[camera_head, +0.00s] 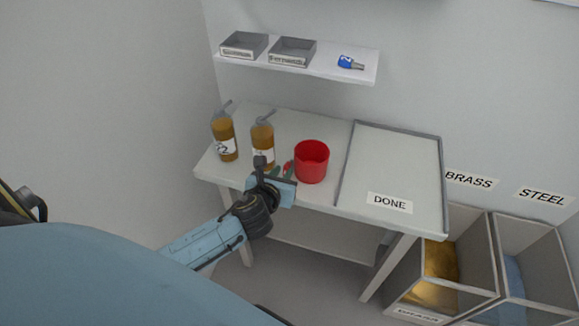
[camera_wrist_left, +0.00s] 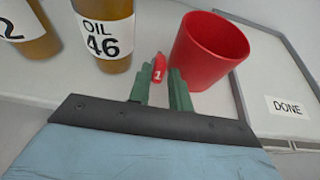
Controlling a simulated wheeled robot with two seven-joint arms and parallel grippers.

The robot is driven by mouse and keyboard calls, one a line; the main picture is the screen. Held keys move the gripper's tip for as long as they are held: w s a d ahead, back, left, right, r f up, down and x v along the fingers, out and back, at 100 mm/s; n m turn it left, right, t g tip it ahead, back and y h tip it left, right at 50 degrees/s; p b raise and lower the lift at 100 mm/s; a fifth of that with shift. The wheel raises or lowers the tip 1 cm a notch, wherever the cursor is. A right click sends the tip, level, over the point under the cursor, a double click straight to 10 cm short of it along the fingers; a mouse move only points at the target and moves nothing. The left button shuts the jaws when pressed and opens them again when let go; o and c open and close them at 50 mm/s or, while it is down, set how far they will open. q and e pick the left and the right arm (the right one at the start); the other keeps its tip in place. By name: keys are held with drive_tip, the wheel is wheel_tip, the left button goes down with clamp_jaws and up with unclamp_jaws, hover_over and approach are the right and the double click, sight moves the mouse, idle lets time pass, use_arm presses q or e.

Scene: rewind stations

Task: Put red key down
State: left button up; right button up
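The red key (camera_wrist_left: 159,68), marked 1, is between the green fingertips of my left gripper (camera_wrist_left: 160,80) in the left wrist view. The fingers look closed on its red head; the rest of the key is hidden. In the head view my left gripper (camera_head: 281,171) is over the front edge of the white table (camera_head: 254,190), between an oil bottle and the red cup (camera_head: 311,161). A bit of red shows at its fingertips. I cannot tell whether the key touches the tabletop. My right gripper is not in view.
Two oil bottles (camera_head: 224,136) (camera_head: 262,142) stand left of the cup. A tray labelled DONE (camera_head: 390,160) is empty at right. A shelf (camera_head: 310,68) above holds two small trays and a blue key (camera_head: 350,62). BRASS and STEEL bins (camera_head: 484,246) stand on the floor at right.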

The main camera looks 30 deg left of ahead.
sight(289, 166)
use_arm(q)
drive_tip(key=shift+x, duration=1.15)
clamp_jaws()
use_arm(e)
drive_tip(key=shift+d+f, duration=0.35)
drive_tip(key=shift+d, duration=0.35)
